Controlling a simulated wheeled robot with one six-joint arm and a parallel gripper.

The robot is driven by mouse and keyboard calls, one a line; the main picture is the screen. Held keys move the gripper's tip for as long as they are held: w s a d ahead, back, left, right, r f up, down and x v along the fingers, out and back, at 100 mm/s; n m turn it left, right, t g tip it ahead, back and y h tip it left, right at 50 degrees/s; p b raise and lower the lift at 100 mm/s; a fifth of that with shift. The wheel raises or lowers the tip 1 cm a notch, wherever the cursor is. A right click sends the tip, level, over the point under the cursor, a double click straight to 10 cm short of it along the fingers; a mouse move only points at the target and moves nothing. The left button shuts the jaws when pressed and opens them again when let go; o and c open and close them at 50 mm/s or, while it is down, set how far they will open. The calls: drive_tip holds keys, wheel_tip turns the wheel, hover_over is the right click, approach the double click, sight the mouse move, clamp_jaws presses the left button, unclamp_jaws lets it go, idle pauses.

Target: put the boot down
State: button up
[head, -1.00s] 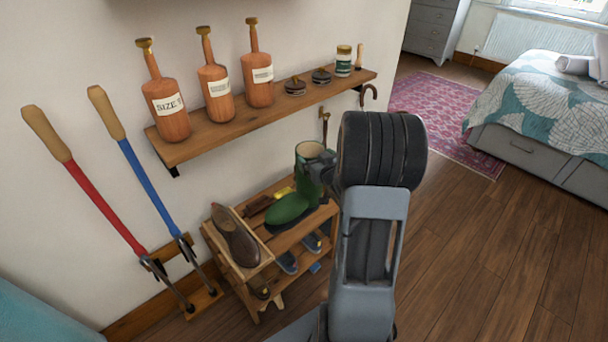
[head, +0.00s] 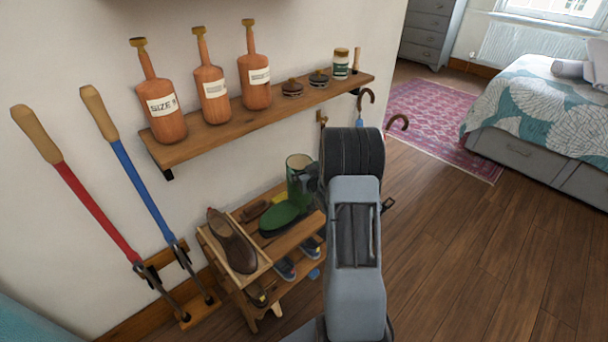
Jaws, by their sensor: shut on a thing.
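The green boot (head: 284,214) is upright at the right end of the wooden shoe rack's top (head: 294,236), its toe pointing left. My gripper (head: 308,183) is shut on the boot at its shaft, from the right. My arm hides part of the gripper and the rack's right end. I cannot tell whether the sole touches the rack top.
A brown shoe (head: 232,240) sits in a wooden tray left of the boot, with a brush (head: 256,210) between them. Blue shoes (head: 285,268) are on the lower tier. A wall shelf (head: 225,130) with several bottles overhangs behind. Open floor (head: 470,240) lies right.

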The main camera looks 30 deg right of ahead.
drive_tip(key=shift+f, duration=0.55)
drive_tip(key=shift+f, duration=0.1)
drive_tip(key=o, duration=1.4)
